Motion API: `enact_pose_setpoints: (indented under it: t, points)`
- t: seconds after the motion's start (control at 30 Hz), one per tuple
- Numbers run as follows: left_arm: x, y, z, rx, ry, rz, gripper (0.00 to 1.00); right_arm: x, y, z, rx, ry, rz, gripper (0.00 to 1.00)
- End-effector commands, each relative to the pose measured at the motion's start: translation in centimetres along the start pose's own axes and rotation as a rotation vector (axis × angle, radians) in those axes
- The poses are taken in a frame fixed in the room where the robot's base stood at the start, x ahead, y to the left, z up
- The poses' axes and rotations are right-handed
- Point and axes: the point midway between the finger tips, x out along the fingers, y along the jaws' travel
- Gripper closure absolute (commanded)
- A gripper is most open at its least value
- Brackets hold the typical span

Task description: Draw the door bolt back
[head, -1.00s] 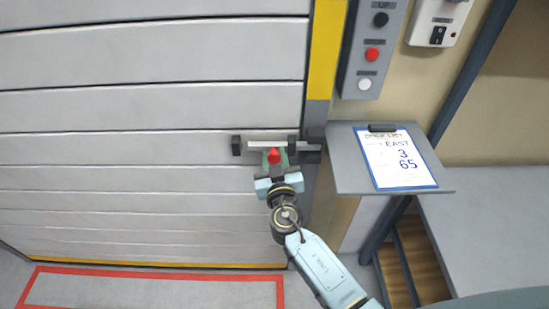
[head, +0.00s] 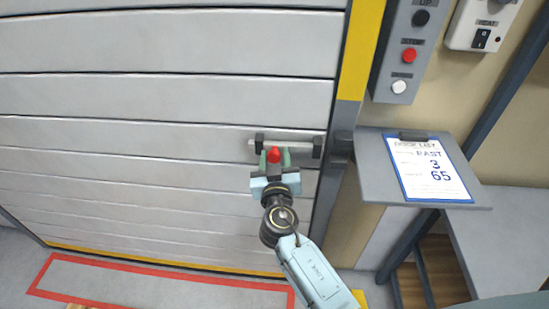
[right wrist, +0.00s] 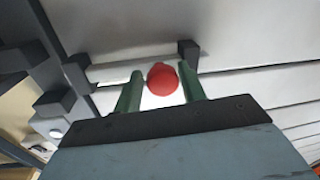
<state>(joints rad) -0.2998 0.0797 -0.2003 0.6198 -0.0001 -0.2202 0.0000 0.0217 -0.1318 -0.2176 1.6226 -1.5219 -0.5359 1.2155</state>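The door bolt (head: 290,143) is a pale horizontal bar on the grey slatted door (head: 150,95), carried in two dark brackets. Its red knob (head: 274,155) sits nearer the left bracket (head: 259,143) than the right one (head: 317,147). My left gripper is out of view.
A grey shelf (head: 372,178) with a clipboard (head: 428,168) juts out right of the door frame. A button box (head: 408,50) hangs above it. A red outline (head: 160,268) marks the floor before the door.

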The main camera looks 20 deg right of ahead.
Motion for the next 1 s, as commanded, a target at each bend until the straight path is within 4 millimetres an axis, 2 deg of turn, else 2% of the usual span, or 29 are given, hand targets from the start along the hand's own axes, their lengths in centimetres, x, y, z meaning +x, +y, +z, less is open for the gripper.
enact_pose_setpoints:
  t: [0.23, 0.37, 0.8, 1.0]
  points:
    - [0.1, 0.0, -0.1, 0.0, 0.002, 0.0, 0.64, -0.2, -0.1, 0.0, 0.001, 0.001, -0.002, 0.59]
    - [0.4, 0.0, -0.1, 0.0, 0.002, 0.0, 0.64, -1.5, -0.1, 0.1, 0.002, 0.0, -0.002, 0.59]
    - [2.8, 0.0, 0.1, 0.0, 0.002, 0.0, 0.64, -10.6, 0.0, 0.3, 0.001, -0.002, -0.001, 0.59]
    - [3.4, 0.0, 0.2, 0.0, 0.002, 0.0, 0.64, -12.9, 0.0, 0.1, 0.0, 0.0, -0.001, 0.59]
